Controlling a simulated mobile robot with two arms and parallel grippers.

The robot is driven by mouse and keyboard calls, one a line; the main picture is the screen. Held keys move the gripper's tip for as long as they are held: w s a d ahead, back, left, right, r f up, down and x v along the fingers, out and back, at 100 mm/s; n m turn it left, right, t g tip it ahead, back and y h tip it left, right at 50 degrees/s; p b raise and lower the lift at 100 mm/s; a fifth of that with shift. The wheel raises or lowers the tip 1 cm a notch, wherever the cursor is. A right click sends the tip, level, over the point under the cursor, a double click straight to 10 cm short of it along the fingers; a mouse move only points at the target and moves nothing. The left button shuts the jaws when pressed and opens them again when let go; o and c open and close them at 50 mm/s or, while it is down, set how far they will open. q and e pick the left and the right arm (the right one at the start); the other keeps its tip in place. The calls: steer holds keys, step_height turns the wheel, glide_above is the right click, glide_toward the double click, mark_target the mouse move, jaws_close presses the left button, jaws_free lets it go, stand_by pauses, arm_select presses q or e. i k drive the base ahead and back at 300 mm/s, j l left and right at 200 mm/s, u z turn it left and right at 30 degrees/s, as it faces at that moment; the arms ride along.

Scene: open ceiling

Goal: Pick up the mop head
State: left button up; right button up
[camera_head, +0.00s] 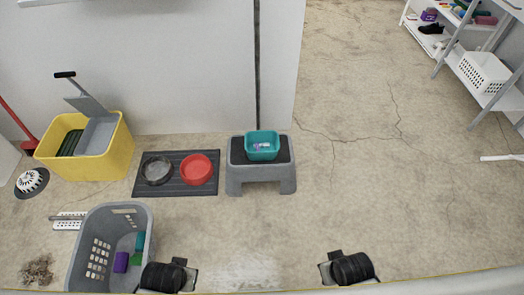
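I cannot tell for sure which thing is the mop head. A round dark piece with a white middle (31,181) lies on the floor at the far left, below the red-handled tool. A brown, fuzzy patch (38,271) is on the floor at the lower left; it may be a loose mop head or dirt. My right gripper (346,268) is at the bottom, right of the middle, over bare floor. The fingers of both are too unclear to read.
A grey basket (82,250) with several items stands lower left. Behind are a yellow mop bucket (115,150), a dark mat (178,191) with two bowls, and a grey stool (262,182) bearing a teal tub (262,137). White shelves (490,92) stand at right. Centre-right floor is clear.

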mark_target(73, 219)
steer(key=i+j+u, duration=0.1)
steer(key=u, duration=0.35)
steer(key=i+u, duration=0.4)
steer(key=k+u, duration=0.1)
steer(key=u, duration=1.05)
steer(key=z, duration=1.55)
steer(key=u, duration=1.55)
